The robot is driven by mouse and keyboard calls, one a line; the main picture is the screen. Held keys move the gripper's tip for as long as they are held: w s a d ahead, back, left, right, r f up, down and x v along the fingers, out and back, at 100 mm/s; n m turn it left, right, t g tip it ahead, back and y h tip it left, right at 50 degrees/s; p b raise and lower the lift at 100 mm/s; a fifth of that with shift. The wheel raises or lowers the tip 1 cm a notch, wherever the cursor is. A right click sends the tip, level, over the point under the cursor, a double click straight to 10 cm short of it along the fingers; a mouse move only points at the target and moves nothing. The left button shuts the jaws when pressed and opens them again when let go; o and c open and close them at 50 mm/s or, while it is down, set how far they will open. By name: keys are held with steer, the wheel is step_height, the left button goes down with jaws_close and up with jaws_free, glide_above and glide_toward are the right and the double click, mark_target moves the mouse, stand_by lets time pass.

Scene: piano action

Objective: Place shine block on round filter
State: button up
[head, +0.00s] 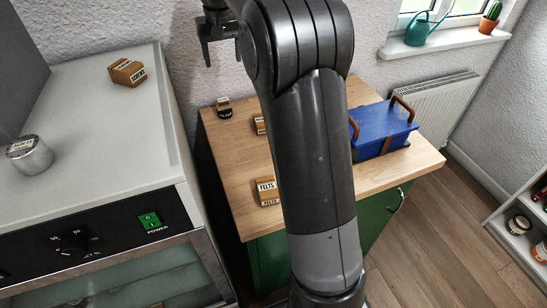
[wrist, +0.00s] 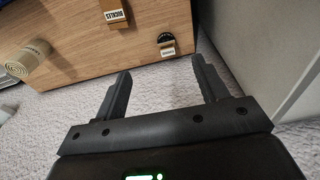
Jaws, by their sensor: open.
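My gripper (head: 221,56) is open and empty, above the far left part of the wooden counter, near the wall. In the wrist view its two fingers (wrist: 161,72) are spread with nothing between them. I cannot read which piece is the shine block or the round filter. A small labelled block stands at a dark piece (head: 225,113) on the counter, also in the wrist view (wrist: 166,43).
My arm hides the counter's middle. The grey machine top (head: 95,130) has free room.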

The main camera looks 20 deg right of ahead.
steer(key=s+r+t, duration=0.1)
steer(key=s+r, duration=0.1)
steer(key=s, duration=0.9)
steer(key=s+r+t, duration=0.1)
steer(key=s+r, duration=0.1)
steer(key=s, duration=0.8)
steer(key=s+f+t, duration=0.1)
steer(key=s+f, duration=0.3)
steer(key=s, duration=0.4)
steer(key=s+f+t, duration=0.1)
steer(key=s+f, duration=0.3)
steer(key=s, duration=0.5)
steer(key=shift+d, duration=0.1)
